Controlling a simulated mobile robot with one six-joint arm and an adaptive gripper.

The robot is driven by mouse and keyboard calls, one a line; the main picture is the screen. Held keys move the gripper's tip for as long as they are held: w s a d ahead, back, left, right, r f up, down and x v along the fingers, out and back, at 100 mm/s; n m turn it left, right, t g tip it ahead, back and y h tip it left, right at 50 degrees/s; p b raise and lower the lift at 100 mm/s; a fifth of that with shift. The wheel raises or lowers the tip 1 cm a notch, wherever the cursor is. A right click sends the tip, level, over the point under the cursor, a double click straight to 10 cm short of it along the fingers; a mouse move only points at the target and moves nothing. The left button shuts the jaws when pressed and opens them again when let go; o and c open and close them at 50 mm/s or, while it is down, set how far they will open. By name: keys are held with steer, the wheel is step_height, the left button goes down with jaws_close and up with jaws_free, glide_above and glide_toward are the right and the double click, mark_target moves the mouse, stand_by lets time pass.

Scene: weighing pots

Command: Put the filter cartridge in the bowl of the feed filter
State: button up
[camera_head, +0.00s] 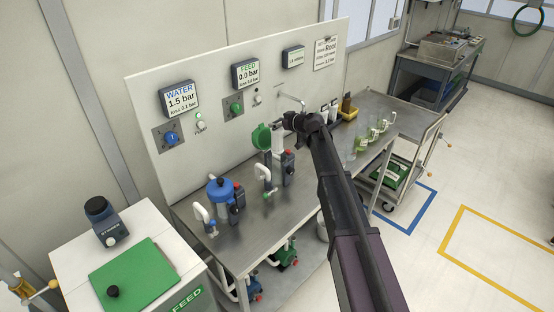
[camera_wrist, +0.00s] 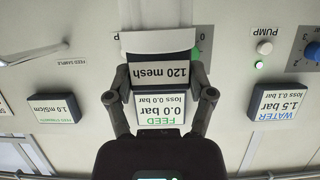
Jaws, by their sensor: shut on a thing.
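My gripper (camera_head: 294,122) is at the end of my arm, in front of the wall panel and above the steel bench. In the wrist view my gripper (camera_wrist: 160,82) is shut on the white filter cartridge (camera_wrist: 158,42), which has a label reading "120 mesh" between the fingers. In the head view the cartridge (camera_head: 279,137) shows as a white piece beside the green lid (camera_head: 262,137) of the feed filter. The lid appears raised and tilted. The feed filter's bowl is hard to make out, and I cannot tell whether the cartridge's lower end is inside it.
A blue-lidded filter (camera_head: 220,188) stands to the left on the bench (camera_head: 245,238). White pipes and dark valves stand close by. Displays and knobs are on the panel (camera_head: 215,128) behind.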

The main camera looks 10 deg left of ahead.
mark_target(282, 145)
steer(key=shift+f+b, duration=4.9)
steer(key=shift+f, duration=0.5)
steer(key=shift+f+b, duration=2.15)
steer(key=shift+b, duration=0.1)
steer(key=shift+f, duration=0.15)
steer(key=o, duration=1.3)
steer(key=shift+r, duration=0.3)
steer(key=p+v, duration=0.4)
steer(key=v, duration=0.8)
